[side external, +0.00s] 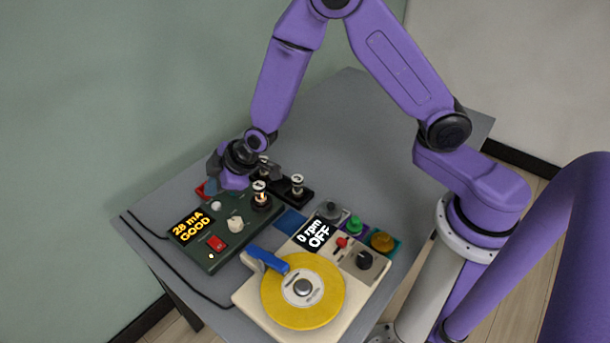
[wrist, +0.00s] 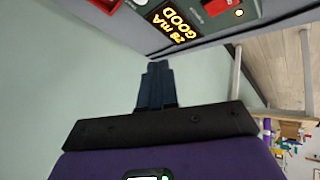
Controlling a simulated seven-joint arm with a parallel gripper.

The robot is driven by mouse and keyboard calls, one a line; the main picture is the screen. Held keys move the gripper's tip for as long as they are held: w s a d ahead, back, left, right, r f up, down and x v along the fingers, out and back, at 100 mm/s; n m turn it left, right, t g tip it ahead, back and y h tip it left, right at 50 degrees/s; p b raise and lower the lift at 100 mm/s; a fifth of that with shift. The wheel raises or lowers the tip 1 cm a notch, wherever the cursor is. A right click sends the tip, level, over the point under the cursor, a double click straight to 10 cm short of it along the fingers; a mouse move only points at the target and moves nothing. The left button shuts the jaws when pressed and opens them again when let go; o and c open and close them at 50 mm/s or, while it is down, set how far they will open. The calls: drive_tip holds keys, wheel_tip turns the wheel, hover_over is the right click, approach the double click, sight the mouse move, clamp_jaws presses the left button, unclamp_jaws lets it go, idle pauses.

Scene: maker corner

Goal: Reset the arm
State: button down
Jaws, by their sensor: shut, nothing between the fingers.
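My gripper (wrist: 156,68) is shut and empty in the wrist view, its dark fingers pressed together against a background of pale green wall. In the side view my arm reaches over the back left of the table, with the purple hand (side external: 234,181) just behind the dark green tester box (side external: 222,232). The fingertips are hard to make out there. The tester's display reads "28 mA GOOD", and it also shows upside down at the top of the wrist view (wrist: 176,26). A lit tube (side external: 260,191) stands upright in the tester's socket.
A black rack with tubes (side external: 297,186) stands behind the tester. A cream machine (side external: 245,296) with a yellow disc (side external: 325,299) and blue lever (side external: 267,259) reads "0 rpm OFF". Grey, green and orange knobbed pieces sit on coloured pads beside it. The table's back right (side external: 400,125) is clear.

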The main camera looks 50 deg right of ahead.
drive_tip(key=s+d+r+g, duration=0.1)
drive_tip(key=s+r+g, duration=0.1)
drive_tip(key=s+r, duration=0.5)
drive_tip(key=s+d+r+g, duration=0.2)
drive_tip(key=s+g, duration=0.1)
drive_tip(key=s, duration=0.8)
drive_tip(key=s+d+r+n+g+h, duration=0.1)
drive_tip(key=s+d+r+h, duration=0.2)
drive_tip(key=s+d, duration=1)
wheel_tip(320, 180, up, 2)
drive_tip(key=shift+s+g, duration=0.4)
drive_tip(key=shift+s, duration=0.55)
